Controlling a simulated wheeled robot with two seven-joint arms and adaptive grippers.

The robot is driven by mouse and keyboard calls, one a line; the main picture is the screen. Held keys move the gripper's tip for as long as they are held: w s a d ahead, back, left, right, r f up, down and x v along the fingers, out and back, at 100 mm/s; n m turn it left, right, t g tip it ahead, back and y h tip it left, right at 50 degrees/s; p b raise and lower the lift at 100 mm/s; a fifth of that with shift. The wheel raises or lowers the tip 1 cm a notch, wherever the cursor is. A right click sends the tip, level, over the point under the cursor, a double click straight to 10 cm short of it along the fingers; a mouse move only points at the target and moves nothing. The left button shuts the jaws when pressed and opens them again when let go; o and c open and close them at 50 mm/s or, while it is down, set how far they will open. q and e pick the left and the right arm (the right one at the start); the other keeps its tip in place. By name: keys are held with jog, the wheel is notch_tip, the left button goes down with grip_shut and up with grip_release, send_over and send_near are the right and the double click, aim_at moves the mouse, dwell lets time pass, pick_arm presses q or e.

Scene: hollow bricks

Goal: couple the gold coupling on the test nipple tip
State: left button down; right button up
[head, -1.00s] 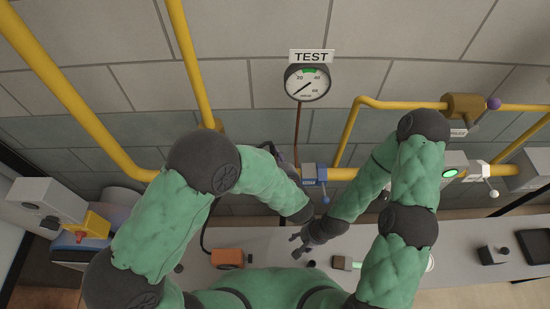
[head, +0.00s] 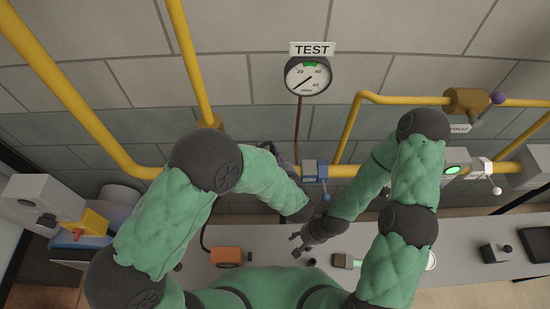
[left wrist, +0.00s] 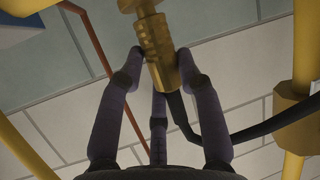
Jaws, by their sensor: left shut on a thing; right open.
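The gold coupling (left wrist: 157,50) is ribbed and shows in the left wrist view, with a black hose (left wrist: 260,130) running near its lower end. My left gripper (left wrist: 160,65) is shut on it, with fingers on both sides. Another gold piece (left wrist: 130,4) shows at the coupling's upper end, cut off by the picture edge; I cannot tell whether it is the test nipple tip or whether they are joined. In the head view my left gripper (head: 287,160) is mostly hidden behind my forearm, below the TEST gauge (head: 308,76). My right gripper (head: 298,245) is open and empty above the bench.
A blue-handled valve (head: 316,171) sits on the yellow pipe right of my left gripper. A thin brown pipe (head: 298,125) drops from the gauge. An orange box (head: 227,257) and a small brown-and-green item (head: 346,262) lie on the grey bench (head: 455,250). The bench's right part has free room.

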pick_arm(q)
jog(key=shift+f+b, duration=0.35)
jog(key=shift+f, duration=0.15)
jog(key=c, duration=0.8)
grip_release()
jog(key=shift+o, duration=0.2)
jog(key=shift+s, duration=0.1)
jog(key=v, duration=1.2)
